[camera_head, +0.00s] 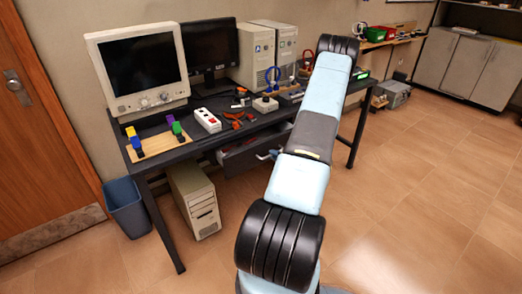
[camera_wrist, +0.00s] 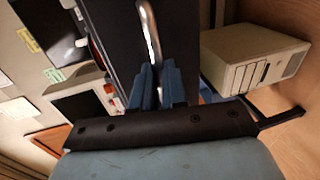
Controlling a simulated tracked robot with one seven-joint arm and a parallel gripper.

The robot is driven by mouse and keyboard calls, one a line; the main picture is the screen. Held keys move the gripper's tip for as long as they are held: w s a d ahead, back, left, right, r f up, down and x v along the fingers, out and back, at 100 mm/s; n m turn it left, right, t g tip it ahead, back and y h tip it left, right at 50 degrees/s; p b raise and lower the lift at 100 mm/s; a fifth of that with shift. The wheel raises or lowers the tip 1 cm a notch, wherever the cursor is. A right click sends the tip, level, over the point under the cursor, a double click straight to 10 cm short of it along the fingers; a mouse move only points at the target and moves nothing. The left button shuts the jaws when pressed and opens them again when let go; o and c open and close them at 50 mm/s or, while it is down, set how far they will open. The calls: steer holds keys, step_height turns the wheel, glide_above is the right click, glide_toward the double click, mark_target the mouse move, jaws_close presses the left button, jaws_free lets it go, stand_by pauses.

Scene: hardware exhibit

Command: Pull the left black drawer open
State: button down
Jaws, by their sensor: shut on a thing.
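The black drawer (camera_head: 238,164) is under the dark desk, left of my arm in the head view. It appears to stand partly out, with red and pale things showing behind its front. In the wrist view its dark front (camera_wrist: 112,35) fills the upper middle, with a curved metal handle (camera_wrist: 150,32). My gripper (camera_wrist: 152,72) has its blue fingers shut on this handle. In the head view my gripper (camera_head: 268,155) is at the drawer front, partly hidden by my arm. My arm also hides the drawer's right end.
A beige computer tower (camera_head: 194,200) stands on the floor under the desk (camera_head: 170,155), near my gripper. A blue bin (camera_head: 126,208) is at the left. Monitors, towers and tools crowd the desktop. The tiled floor at the right is clear.

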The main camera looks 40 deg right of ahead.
steer(key=f+v, duration=0.2)
steer(key=v, duration=0.7)
steer(key=f+v, duration=0.1)
steer(key=v, duration=0.8)
steer(key=shift+s+a+f, duration=0.25)
steer(key=shift+s+f, duration=0.25)
steer(key=shift+s, duration=0.1)
steer(key=c, duration=1.2)
jaws_free()
steer(key=shift+d+r, duration=0.1)
steer(key=shift+o, duration=0.2)
steer(key=v, duration=1.3)
steer(key=shift+s, duration=0.3)
steer(key=shift+w, duration=0.1)
